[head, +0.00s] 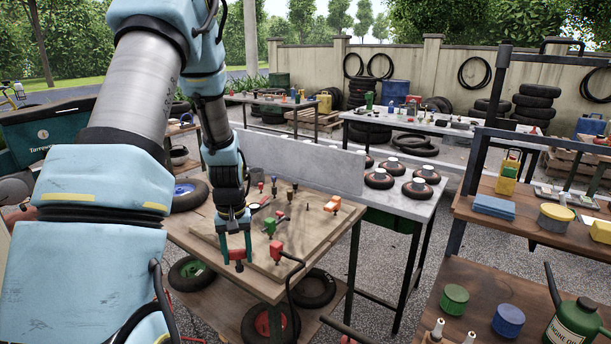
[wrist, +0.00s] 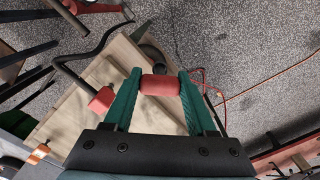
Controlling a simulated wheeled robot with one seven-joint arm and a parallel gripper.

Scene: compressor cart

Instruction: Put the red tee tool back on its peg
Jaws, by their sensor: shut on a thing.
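My gripper (head: 236,259) is low over the near left corner of the wooden board (head: 308,244). Its green fingers are shut on the red tee tool (head: 236,254). In the wrist view, my gripper (wrist: 160,73) has the tool's red handle (wrist: 160,86) crosswise between its fingertips. A dark round end shows just beyond the handle; most of the shaft is hidden. Small upright pieces stand farther back on the board, one a thin dark peg (head: 307,206). I cannot tell which peg is the tool's own.
A green piece (head: 270,227) and an orange piece (head: 332,203) are farther back. A grey panel (head: 300,162) rises behind the board.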

